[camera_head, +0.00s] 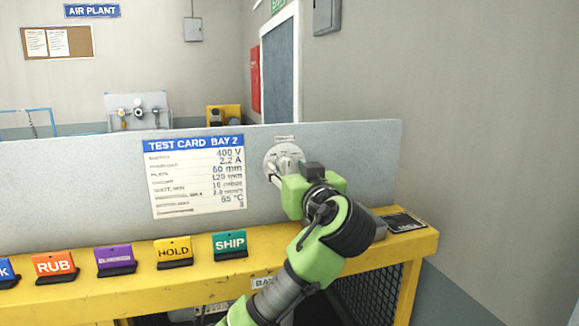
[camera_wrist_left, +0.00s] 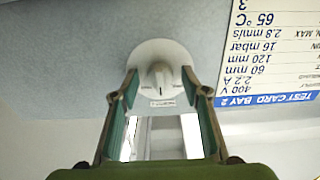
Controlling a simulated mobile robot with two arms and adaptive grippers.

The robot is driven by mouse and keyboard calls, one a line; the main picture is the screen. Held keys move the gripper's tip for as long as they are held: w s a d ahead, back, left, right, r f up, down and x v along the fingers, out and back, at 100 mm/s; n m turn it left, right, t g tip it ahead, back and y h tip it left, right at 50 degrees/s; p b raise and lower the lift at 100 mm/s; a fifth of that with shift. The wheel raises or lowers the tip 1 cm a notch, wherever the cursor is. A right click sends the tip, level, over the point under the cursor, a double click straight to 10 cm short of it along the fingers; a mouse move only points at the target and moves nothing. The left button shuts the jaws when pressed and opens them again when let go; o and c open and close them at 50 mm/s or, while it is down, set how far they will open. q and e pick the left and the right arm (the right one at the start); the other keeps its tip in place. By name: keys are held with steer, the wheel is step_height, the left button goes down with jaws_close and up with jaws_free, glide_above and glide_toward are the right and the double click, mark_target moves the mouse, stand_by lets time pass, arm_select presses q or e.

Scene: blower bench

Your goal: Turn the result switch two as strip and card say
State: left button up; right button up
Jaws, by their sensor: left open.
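The switch is a white round dial with a raised knob (camera_head: 280,152) on the grey panel, right of the test card. It also shows in the left wrist view (camera_wrist_left: 157,62), its knob pointing roughly along the picture's vertical. My left gripper (camera_head: 277,176) is at the dial's lower front, partly covering it. In the wrist view its open fingers (camera_wrist_left: 160,88) stand either side of the knob; contact cannot be told. The white test card (camera_head: 195,180), headed "TEST CARD BAY 2", lists values including 400 V, 2.2 A and 65 °C. I cannot identify the strip. My right gripper is out of view.
Coloured tags line the yellow bench edge (camera_head: 120,291), including orange RUB (camera_head: 55,264), purple (camera_head: 115,258), yellow HOLD (camera_head: 173,250) and green SHIP (camera_head: 229,243). A black plate (camera_head: 405,223) lies at the bench's right end. A wall stands close on the right.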

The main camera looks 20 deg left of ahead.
arm_select(q)
steer(key=shift+c, duration=0.7)
steer(key=c, duration=0.9)
steer(key=shift+c, duration=0.2)
steer(key=shift+f+m+b, duration=0.1)
steer(key=shift+m+b, duration=0.2)
steer(key=shift+m, duration=1.5)
steer(key=m, duration=0.4)
steer(key=shift+a+m, duration=0.1)
steer(key=shift+m, duration=0.6)
